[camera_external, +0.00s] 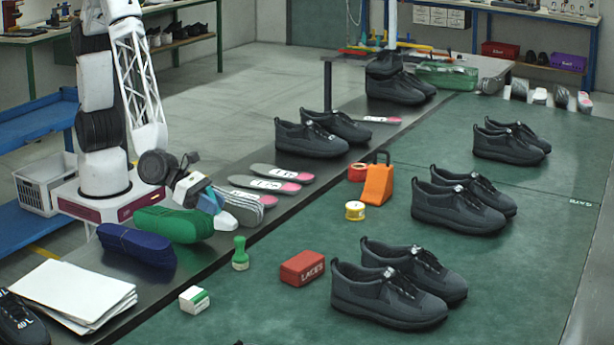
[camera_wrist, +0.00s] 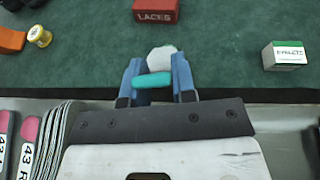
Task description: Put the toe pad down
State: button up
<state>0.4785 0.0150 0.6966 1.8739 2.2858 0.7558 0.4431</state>
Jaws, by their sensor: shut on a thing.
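My gripper (camera_external: 213,203) is low over the dark strip at the near edge of the green mat, its two blue fingers pointing down and to the right. In the wrist view the fingers are shut on the toe pad (camera_wrist: 153,80), which shows a teal bar between them and a pale rounded end beyond.
Green (camera_external: 173,224) and blue (camera_external: 137,245) bundles and grey-pink insoles (camera_external: 264,184) flank the gripper. Shoe pairs (camera_external: 390,290) stand farther right.

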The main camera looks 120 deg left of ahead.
jog(key=w+a+n+g+y, duration=0.1)
jog(key=w+a+n+y, duration=0.1)
jog(key=a, duration=1.6)
jog(key=w+a+n+y, duration=0.2)
jog(key=a, duration=1.6)
jog(key=s+a+n+g+y, duration=0.1)
jog(key=s+a, duration=0.3)
jog(key=a, duration=0.7)
jog(key=s+a+n+g+y, duration=0.15)
jog(key=s+a, duration=0.25)
jog(key=a, duration=0.8)
jog(key=s+a+n+g+y, duration=0.1)
jog(key=s+a, duration=0.4)
jog(key=a, duration=0.6)
jog(key=shift+t, duration=0.25)
jog(key=f, duration=0.5)
jog(key=shift+w+f, duration=0.1)
jog(key=shift+w, duration=0.1)
jog(key=w+a, duration=0.3)
jog(key=w, duration=0.1)
jog(key=w+a+f, duration=0.1)
jog(key=w+a, duration=0.1)
jog(key=w, duration=0.3)
jog(key=w+a, duration=0.3)
jog(key=w, duration=0.1)
jog(key=shift+w+a+f, duration=0.25)
jog(key=shift+a, duration=0.05)
